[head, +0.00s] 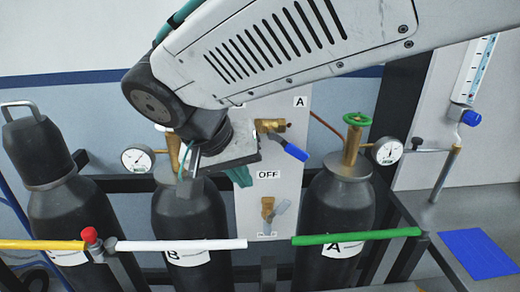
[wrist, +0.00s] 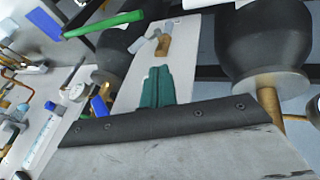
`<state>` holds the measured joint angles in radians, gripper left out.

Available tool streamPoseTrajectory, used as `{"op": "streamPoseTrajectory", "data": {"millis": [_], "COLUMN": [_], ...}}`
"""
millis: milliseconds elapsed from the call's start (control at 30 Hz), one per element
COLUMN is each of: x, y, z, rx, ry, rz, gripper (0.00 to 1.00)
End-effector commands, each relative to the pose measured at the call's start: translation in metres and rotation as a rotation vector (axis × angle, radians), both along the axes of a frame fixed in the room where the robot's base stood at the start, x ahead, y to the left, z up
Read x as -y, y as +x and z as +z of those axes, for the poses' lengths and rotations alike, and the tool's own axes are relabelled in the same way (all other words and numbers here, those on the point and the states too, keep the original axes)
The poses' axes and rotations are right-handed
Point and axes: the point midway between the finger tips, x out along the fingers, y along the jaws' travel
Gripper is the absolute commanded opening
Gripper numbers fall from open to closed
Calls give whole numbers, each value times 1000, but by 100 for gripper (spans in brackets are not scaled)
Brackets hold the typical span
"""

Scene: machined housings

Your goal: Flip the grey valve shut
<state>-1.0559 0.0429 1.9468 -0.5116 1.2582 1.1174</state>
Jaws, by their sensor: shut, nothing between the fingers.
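The grey valve has a brass body (head: 267,208) low on the white panel, below the OFF label. Its grey handle (head: 281,208) slants up to the right of the body. In the wrist view the grey handle (wrist: 146,46) and brass body (wrist: 164,46) show just beyond my fingertips. My gripper (head: 243,179) has teal fingers, shut and empty, above and left of the grey valve in the head view. The fingers also show in the wrist view (wrist: 157,72). They appear apart from the handle.
A blue-handled valve (head: 294,151) sits higher on the panel, beside my wrist. Dark cylinders flank the panel. A green bar (head: 355,236) and a white bar (head: 180,245) run across in front of them, leaving a gap before the panel. A gauge (head: 387,151) stands at right.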

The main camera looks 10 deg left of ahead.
Motion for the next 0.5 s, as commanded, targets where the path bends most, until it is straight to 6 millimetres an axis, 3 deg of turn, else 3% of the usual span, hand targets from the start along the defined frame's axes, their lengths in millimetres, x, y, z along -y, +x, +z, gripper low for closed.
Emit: {"op": "streamPoseTrajectory", "data": {"millis": [233, 500], "x": [16, 44], "y": [20, 25], "z": [-47, -63], "rx": [-1, 0], "ry": [-2, -1], "rz": [-2, -1], "gripper": [0, 0]}}
